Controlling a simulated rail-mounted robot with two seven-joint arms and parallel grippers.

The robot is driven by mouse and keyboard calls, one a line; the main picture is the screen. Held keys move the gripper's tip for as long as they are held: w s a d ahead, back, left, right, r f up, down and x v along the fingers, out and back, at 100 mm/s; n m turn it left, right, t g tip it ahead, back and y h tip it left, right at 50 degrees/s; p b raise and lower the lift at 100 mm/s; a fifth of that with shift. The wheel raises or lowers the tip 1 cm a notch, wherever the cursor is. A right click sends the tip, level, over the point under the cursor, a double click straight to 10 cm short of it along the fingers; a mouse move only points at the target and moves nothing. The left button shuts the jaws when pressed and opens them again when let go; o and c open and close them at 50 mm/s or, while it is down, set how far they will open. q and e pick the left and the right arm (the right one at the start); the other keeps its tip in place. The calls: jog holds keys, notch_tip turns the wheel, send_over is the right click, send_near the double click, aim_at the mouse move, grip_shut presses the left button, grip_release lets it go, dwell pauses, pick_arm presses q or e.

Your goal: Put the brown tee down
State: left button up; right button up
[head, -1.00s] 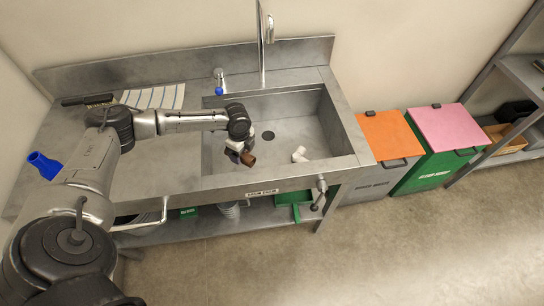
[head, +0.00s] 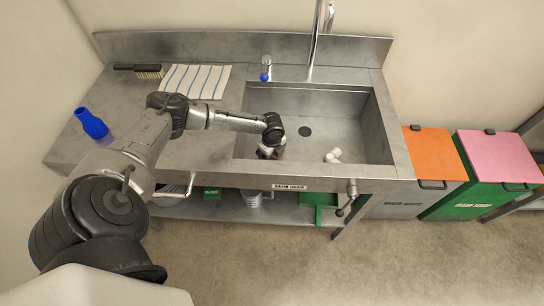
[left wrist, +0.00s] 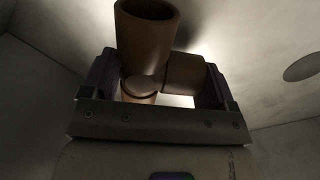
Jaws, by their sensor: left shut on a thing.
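My left gripper (head: 268,151) is down at the left part of the sink basin (head: 345,110). In the left wrist view the brown tee (left wrist: 148,40) sits between the two fingers of the left gripper (left wrist: 160,88), which is shut on it. One open end of the tee points away from the gripper and another branch lies toward the right finger. In the head view the tee is mostly hidden by the gripper. I cannot tell whether it touches the basin floor. A white fitting (head: 333,156) lies in the basin to the right. My right gripper is not in view.
A tap (head: 315,45) rises behind the basin. A striped cloth (head: 195,81), a brush (head: 148,71) and a blue part (head: 91,123) are on the counter at left. Orange-lidded (head: 430,153) and pink-lidded (head: 497,156) bins stand at right.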

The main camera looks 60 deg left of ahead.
pick_arm(q)
jog(key=shift+f, duration=0.4)
jog(key=shift+f, duration=0.1)
jog(key=o, duration=0.8)
jog(key=shift+r, duration=0.3)
notch_tip(320, 180, up, 10)
jog(key=p, duration=0.3)
jog(key=shift+f, duration=0.15)
jog(key=shift+r, duration=0.95)
